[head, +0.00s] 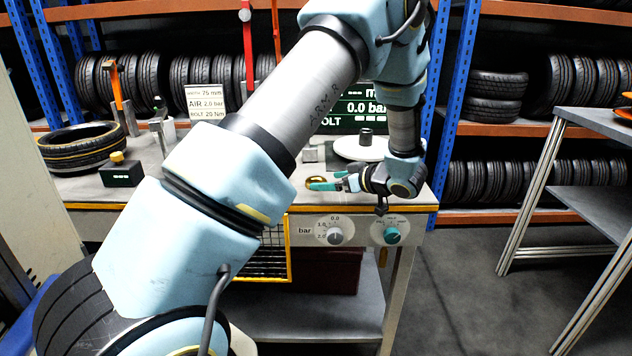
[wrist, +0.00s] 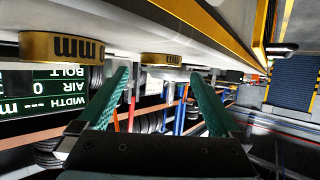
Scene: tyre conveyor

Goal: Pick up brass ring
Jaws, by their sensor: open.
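A brass ring (head: 315,181) shows small in the head view on the bench top, close to my gripper's (head: 325,183) teal fingertips. In the wrist view, which is upside down, one brass ring (wrist: 160,59) with dark markings lies ahead between the tips of my gripper (wrist: 160,78). A second, larger-looking brass band (wrist: 60,47) with dark lettering is to the left, outside the fingers. My gripper is open and nothing is held. It reaches in low over the bench from the right. The exact gap to the ring cannot be told.
The bench (head: 280,195) also bears a white round plate (head: 360,149), a black box with a brass knob (head: 121,172) and a tyre (head: 80,147). A green display (head: 368,107) stands behind. Dials (head: 335,235) are on the bench front. Tyre racks line the back.

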